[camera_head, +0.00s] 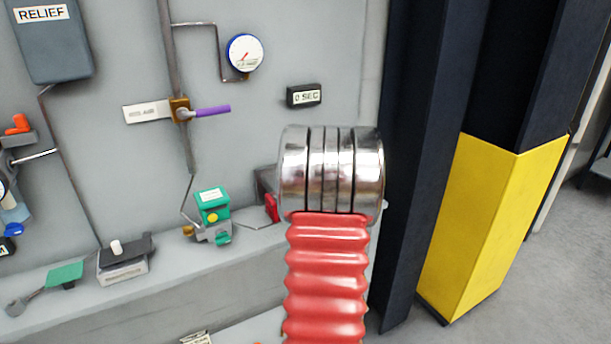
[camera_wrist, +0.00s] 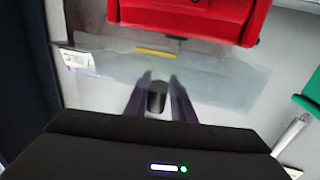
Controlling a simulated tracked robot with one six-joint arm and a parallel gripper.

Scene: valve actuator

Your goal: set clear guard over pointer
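In the wrist view, my gripper (camera_wrist: 158,86) has its two dark fingers on either side of a dark grey knob (camera_wrist: 157,100), with no clear gap. The knob appears to belong to a clear, faintly tinted sheet, the clear guard (camera_wrist: 225,85), which spreads out beyond the fingers. A thin yellow bar (camera_wrist: 156,53) shows at or through the guard's far part; I cannot tell whether it is the pointer. A red block (camera_wrist: 190,14) lies just beyond the guard. In the head view, the gripper and guard are hidden, and no pointer can be made out for certain.
In the head view, a red part (camera_head: 272,207) shows beside my arm. A green box (camera_head: 212,203) with a yellow button stands left of it. A purple-handled valve (camera_head: 210,111) and a round gauge (camera_head: 244,53) are on the wall. A dark column with yellow cladding (camera_head: 480,225) stands right.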

